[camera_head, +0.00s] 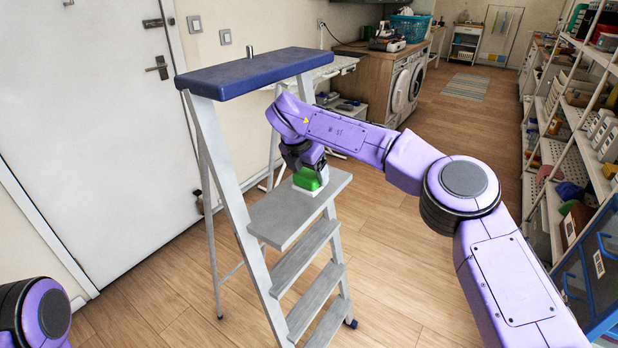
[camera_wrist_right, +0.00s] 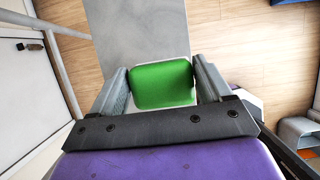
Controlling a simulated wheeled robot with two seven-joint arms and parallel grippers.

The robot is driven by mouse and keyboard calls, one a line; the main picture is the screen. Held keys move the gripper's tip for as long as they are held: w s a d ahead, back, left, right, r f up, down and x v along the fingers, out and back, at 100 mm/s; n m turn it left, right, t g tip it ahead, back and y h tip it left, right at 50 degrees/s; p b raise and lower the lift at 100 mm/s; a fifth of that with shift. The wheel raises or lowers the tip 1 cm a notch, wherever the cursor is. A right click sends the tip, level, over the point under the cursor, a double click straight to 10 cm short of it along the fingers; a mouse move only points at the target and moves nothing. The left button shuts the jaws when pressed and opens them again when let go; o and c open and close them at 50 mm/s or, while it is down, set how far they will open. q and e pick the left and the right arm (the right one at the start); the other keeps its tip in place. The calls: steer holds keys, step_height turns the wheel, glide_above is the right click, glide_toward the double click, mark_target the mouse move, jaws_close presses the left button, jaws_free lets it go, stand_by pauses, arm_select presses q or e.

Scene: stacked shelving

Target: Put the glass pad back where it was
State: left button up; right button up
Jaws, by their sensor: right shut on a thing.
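The glass pad is a green block with a white underside. In the head view the pad (camera_head: 306,181) is at the grey top step of the stepladder (camera_head: 275,222), near its far end. My right gripper (camera_head: 309,172) is above it, pointing down, and shut on it. The right wrist view shows the green pad (camera_wrist_right: 161,86) between the two grey fingers, with the grey step behind it. I cannot tell whether the pad touches the step. My left gripper is out of view; only part of my left arm shows at the lower left.
The stepladder's blue top cap (camera_head: 258,73) stands above and left of my right gripper. A white door (camera_head: 95,130) is to the left. Shelving (camera_head: 557,150) full of goods lines the right side. The wooden floor (camera_head: 400,255) between ladder and shelves is clear.

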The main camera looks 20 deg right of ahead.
mark_target(306, 174)
step_height(306, 174, down, 3)
steer(key=shift+w+f+p, duration=0.1)
steer(key=shift+f+p, duration=0.1)
steer(key=shift+p, duration=0.25)
steer(key=shift+c, duration=0.4)
steer(key=o, duration=0.9)
steer(key=shift+o, duration=0.2)
steer(key=b+v, duration=0.1)
steer(key=v, duration=0.6)
steer(key=shift+a+r, duration=0.1)
steer(key=shift+r, duration=0.15)
